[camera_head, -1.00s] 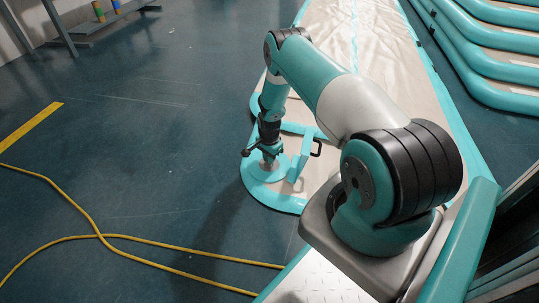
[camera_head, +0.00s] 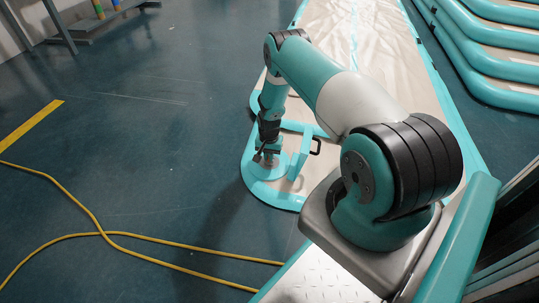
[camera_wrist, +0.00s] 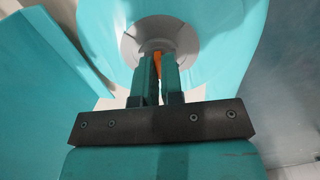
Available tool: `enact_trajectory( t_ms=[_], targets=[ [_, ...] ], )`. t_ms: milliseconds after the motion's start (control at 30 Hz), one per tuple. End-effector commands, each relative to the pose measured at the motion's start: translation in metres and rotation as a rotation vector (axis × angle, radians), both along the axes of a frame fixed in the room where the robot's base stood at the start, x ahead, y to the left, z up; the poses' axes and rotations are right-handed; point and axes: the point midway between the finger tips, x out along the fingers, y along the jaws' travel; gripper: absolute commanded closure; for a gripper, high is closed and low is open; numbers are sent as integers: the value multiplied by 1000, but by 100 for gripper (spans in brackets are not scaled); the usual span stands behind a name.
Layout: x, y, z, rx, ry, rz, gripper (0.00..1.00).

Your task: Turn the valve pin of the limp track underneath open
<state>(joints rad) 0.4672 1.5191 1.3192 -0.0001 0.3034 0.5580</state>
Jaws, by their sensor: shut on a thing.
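The limp track (camera_head: 330,35) lies flat and wrinkled on the floor, beige with teal edges. At its near left end is a round teal part, and my gripper (camera_head: 267,160) points straight down at it. In the wrist view a grey round valve (camera_wrist: 128,47) sits recessed in the teal surface. An orange valve pin (camera_wrist: 157,62) stands in its middle. The two fingers of my gripper (camera_wrist: 158,76) are shut on the pin, one on each side. The pin's lower end and the far side of the valve are partly hidden by the fingers.
A teal upright piece with a black handle (camera_head: 316,146) stands just right of my gripper. Stacked teal-edged tracks (camera_head: 490,60) lie at the right. A yellow hose (camera_head: 150,239) crosses the floor at lower left. The floor left of the track is mostly clear.

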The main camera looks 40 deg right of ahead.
Motion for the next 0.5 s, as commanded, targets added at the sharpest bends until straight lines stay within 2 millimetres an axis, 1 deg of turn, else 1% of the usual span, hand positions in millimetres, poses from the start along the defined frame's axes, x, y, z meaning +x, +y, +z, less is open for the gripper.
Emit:
enact_trajectory(
  t_ms=[333,367,400,433,467,500],
  targets=[
    [1,0,0,-1,-2,4,100],
    [1,0,0,-1,-2,4,85],
    [1,0,0,-1,-2,4,76],
    [1,0,0,-1,-2,3,69],
    [0,0,0,0,-1,3,67],
    [0,0,0,0,-1,3,67]
  ],
)
